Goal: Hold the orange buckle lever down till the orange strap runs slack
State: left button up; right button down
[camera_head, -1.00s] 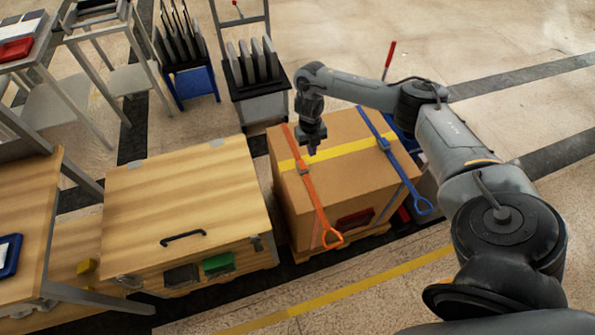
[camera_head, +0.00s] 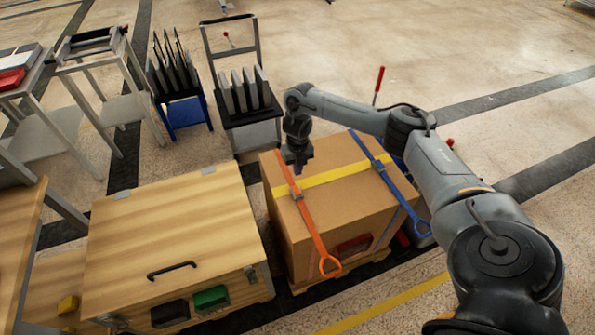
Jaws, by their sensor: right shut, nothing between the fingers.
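The orange strap (camera_head: 312,230) runs over the top of a cardboard box (camera_head: 346,196) and hangs down its front, ending in an orange loop (camera_head: 330,266). It looks straight and flat on the box top. A small buckle (camera_head: 296,193) sits on the strap near the yellow band; its lever is too small to make out. My right gripper (camera_head: 298,170) points down just behind the buckle, close over the strap. It is shut and empty. I cannot tell whether it touches the strap. My left gripper is not in view.
A blue strap (camera_head: 385,173) crosses the box's right side, near my right arm. A wooden crate (camera_head: 165,235) with a black handle stands left of the box. Racks holding dark panels (camera_head: 245,92) stand behind. Open floor lies at the back right.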

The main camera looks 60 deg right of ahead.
jog(key=b, duration=0.6)
send_near(297, 193)
notch_tip(297, 193, down, 6)
jog(key=shift+d+r, duration=0.15)
jog(key=shift+r, duration=0.1)
jog(key=shift+f, duration=0.7)
